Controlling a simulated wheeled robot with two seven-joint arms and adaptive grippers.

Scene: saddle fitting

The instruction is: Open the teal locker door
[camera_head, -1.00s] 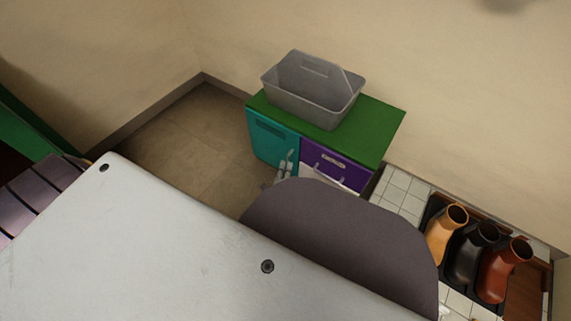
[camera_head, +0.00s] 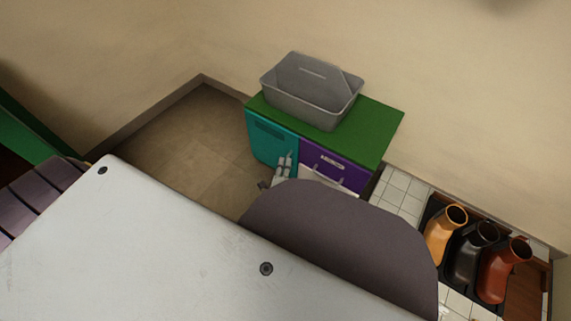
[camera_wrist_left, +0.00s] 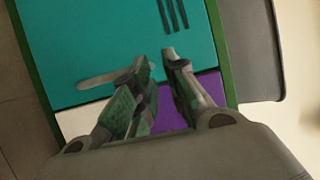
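The teal locker door (camera_head: 265,140) is on the left front of a low green-topped cabinet and looks shut. In the left wrist view the teal door (camera_wrist_left: 95,35) fills the upper middle, with dark vent slots near its top right. A pale bar handle (camera_wrist_left: 100,80) lies on it, its inner end hidden behind a finger. My left gripper (camera_head: 284,160) is in front of the door's right edge, near the handle. In the wrist view its fingertips (camera_wrist_left: 156,57) are apart, with a gap between them; I cannot tell whether they touch the handle. My right gripper is not in view.
A purple drawer (camera_head: 320,160) sits right of the door. A grey bin (camera_head: 310,95) stands on the green top (camera_head: 375,130). Several boots (camera_head: 487,252) stand on a dark tray at right. Floor (camera_head: 190,145) left of the cabinet is clear.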

